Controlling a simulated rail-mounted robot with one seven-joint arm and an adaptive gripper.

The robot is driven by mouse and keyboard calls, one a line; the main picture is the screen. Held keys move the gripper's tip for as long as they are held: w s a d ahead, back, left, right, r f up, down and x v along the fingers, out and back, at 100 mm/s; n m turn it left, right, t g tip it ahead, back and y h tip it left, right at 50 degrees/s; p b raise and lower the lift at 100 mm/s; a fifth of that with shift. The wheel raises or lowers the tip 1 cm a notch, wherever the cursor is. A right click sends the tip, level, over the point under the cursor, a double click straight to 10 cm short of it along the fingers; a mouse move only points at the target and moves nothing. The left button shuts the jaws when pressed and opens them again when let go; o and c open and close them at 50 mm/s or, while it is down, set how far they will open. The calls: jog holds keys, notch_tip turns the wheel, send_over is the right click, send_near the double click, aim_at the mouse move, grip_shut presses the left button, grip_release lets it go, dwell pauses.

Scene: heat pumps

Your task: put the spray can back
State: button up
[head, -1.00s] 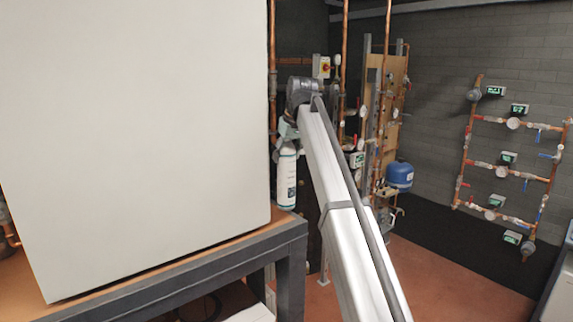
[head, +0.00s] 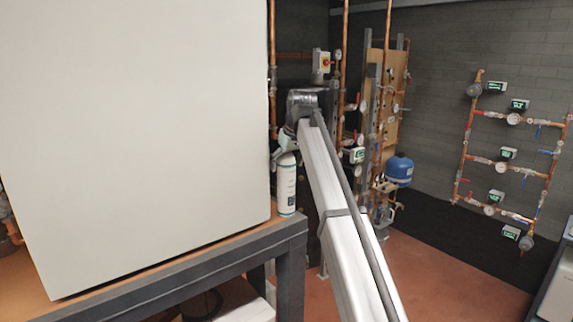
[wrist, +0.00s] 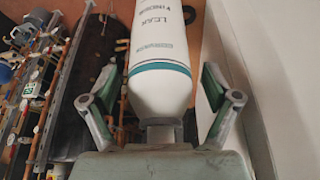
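The spray can (head: 286,188) is a white cylinder with a teal band. In the head view it stands upright at the corner of the bench (head: 290,233), beside the big white cabinet. In the wrist view the can (wrist: 160,60) lies between my gripper's fingers, with its narrow grey neck toward the palm. My gripper (wrist: 158,85) is open, with a gap showing on each side of the can. In the head view my gripper (head: 284,144) is just above the can's top, partly hidden by the wrist. The contact under the can's base is hard to see.
The large white cabinet (head: 135,130) fills the left, close beside the can. Copper pipes (head: 344,60) and a wooden panel (head: 385,85) stand behind my arm. A blue tank (head: 399,170) is further right. The red floor is clear at right.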

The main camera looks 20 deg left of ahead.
jog(key=shift+r, duration=0.1)
jog(key=b+v, duration=0.3)
jog(key=v, duration=0.9)
jog(key=shift+b, duration=0.4)
jog(key=shift+w+a, duration=0.1)
